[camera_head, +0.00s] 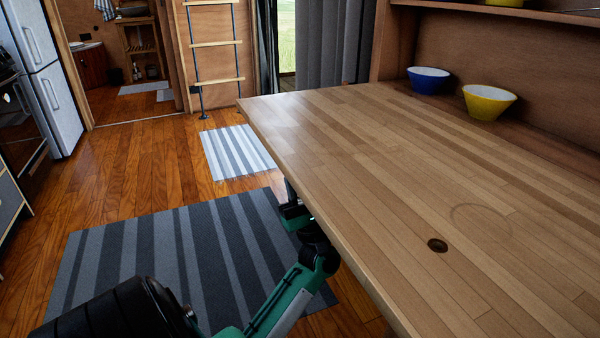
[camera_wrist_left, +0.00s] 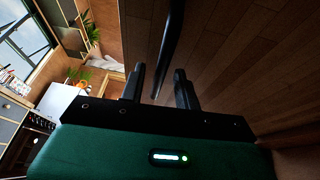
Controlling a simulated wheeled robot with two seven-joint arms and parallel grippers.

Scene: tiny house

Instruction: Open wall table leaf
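The wall table leaf (camera_head: 390,180) is a light wood-plank panel, raised and roughly level in the head view, with a dark round spot near its front edge. My left arm reaches up along its near left edge, and the hand is partly hidden by the leaf. In the left wrist view my left gripper (camera_wrist_left: 160,70) has its two black fingers apart. A dark bar (camera_wrist_left: 174,35) runs down to between the fingers. I cannot tell whether it touches them. A wood-plank surface (camera_wrist_left: 240,60) fills the right of that view. My right gripper is not in view.
A blue bowl (camera_head: 428,80) and a yellow bowl (camera_head: 488,101) stand at the wall side of the leaf. Striped rugs (camera_head: 140,255) lie on the open floor to the left. A ladder (camera_head: 215,45) and a fridge (camera_head: 45,70) stand farther back.

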